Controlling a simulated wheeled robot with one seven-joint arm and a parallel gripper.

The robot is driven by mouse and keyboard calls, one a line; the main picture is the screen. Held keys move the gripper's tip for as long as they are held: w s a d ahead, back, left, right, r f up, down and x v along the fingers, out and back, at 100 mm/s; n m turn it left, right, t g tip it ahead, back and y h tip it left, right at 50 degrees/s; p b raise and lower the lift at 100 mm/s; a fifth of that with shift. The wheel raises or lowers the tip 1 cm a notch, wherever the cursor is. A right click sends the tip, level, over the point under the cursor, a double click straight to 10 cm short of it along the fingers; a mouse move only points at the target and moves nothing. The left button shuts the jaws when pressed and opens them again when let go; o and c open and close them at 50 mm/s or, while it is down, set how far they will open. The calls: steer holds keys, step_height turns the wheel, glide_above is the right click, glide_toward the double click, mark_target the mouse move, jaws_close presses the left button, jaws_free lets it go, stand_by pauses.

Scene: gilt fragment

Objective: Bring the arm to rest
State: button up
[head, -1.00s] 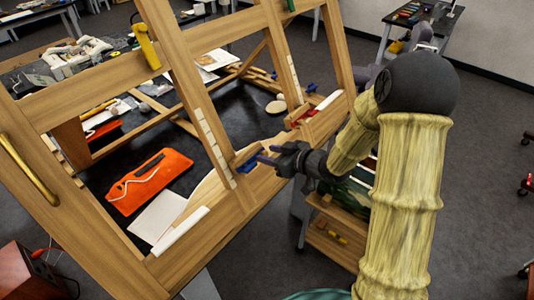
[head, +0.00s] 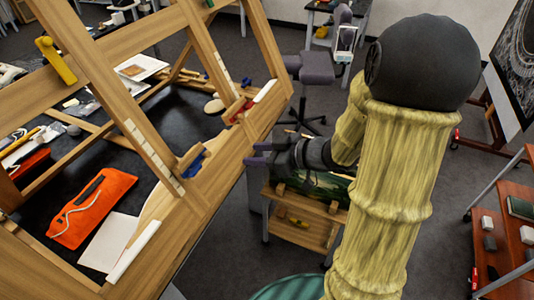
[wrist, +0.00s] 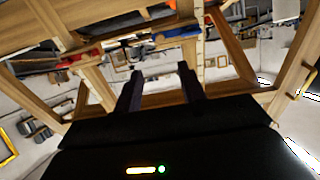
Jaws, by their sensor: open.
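My gripper (head: 262,154) is at the middle of the head view, at the end of my arm, just right of the wooden frame (head: 210,190). Its dark fingers point left toward the frame and look open with nothing between them. A small wooden block with a blue part (head: 192,158) sits on the frame's beam, apart from the fingers. In the wrist view, my gripper's two fingers (wrist: 159,82) stand apart, with wooden beams (wrist: 225,92) beyond them.
A black table under the frame carries an orange pouch (head: 90,205) and a white sheet (head: 108,243). A low wooden cart (head: 305,232) stands below my gripper. A red-brown shelf (head: 505,240) is at the right.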

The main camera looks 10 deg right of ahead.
steer(key=v, duration=0.2)
steer(key=shift+s+d+r, duration=0.15)
steer(key=shift+d, duration=0.1)
stand_by(0.3)
steer(key=w+d+f+m+h, duration=0.3)
steer(key=d+m+h, duration=0.3)
steer(key=h, duration=0.3)
steer(key=s+a+f+m+g+h, duration=0.1)
steer(key=s+f+m+g, duration=0.1)
steer(key=s, duration=0.4)
steer(key=s+a+f+m+g, duration=0.2)
steer(key=s+g, duration=0.1)
steer(key=s, duration=0.4)
steer(key=shift+a+g+h, duration=0.25)
steer(key=shift+g+h, duration=0.15)
